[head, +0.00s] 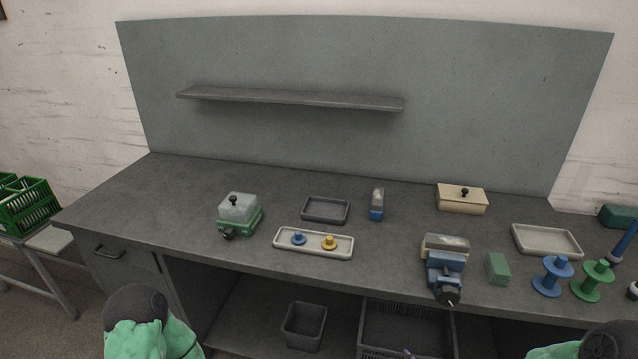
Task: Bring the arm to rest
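Neither of my grippers shows in the head view. Only green and dark links of my own arms show, at the bottom left corner and the bottom right corner. The grey workbench (150,195) stands in front of me, and no part of my arms is seen over its top. What my grippers hold, if anything, is out of sight.
On the bench are a green-based box (240,212), a tray with two small spools (283,247), a dark tray (326,210), a blue-based device (445,265), a cream box (462,199), a pale tray (546,241) and blue (552,276) and green spools (591,281). The bench's left end is clear.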

